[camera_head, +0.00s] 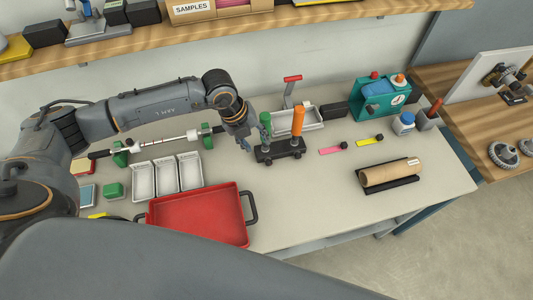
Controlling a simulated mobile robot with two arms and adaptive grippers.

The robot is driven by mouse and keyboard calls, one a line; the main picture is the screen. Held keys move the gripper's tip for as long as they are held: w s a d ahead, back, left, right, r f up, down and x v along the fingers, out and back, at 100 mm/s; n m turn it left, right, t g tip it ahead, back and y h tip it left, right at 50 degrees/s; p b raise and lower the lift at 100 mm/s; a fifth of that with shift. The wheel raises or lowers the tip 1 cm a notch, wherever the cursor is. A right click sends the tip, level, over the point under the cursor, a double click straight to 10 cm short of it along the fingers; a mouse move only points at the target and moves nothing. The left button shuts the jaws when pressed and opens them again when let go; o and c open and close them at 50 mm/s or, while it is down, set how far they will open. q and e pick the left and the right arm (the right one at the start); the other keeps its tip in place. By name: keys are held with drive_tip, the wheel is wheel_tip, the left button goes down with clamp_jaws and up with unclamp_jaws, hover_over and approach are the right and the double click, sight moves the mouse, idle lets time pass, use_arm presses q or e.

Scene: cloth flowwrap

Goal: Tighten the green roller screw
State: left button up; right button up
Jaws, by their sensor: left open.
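A black base (278,152) stands on the table near the middle of the view. It carries an upright green-topped piece (265,122), which appears to be the green roller screw, and a taller upright orange roller (298,121) to its right. My left gripper (246,143) points down just left of the green piece, close to the base's left end. It is open, with nothing visible between its fingers. Whether it touches the green piece cannot be told. My right gripper is not in view.
A red tray (201,217) with black handles and several white trays (166,177) lie at left. A white rod (165,141) rests on green supports behind. A teal device (382,97) and a brown roll (391,173) stand at right.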

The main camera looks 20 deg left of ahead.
sight(269, 162)
use_arm(q)
drive_tip(key=p+x, duration=0.1)
drive_tip(key=x, duration=0.7)
drive_tip(key=p+x, duration=0.1)
drive_tip(key=x, duration=0.3)
drive_tip(key=shift+a+f+p, duration=0.1)
drive_tip(key=shift+a+p, duration=0.2)
drive_tip(key=shift+a, duration=0.05)
drive_tip(key=shift+x, duration=0.75)
clamp_jaws()
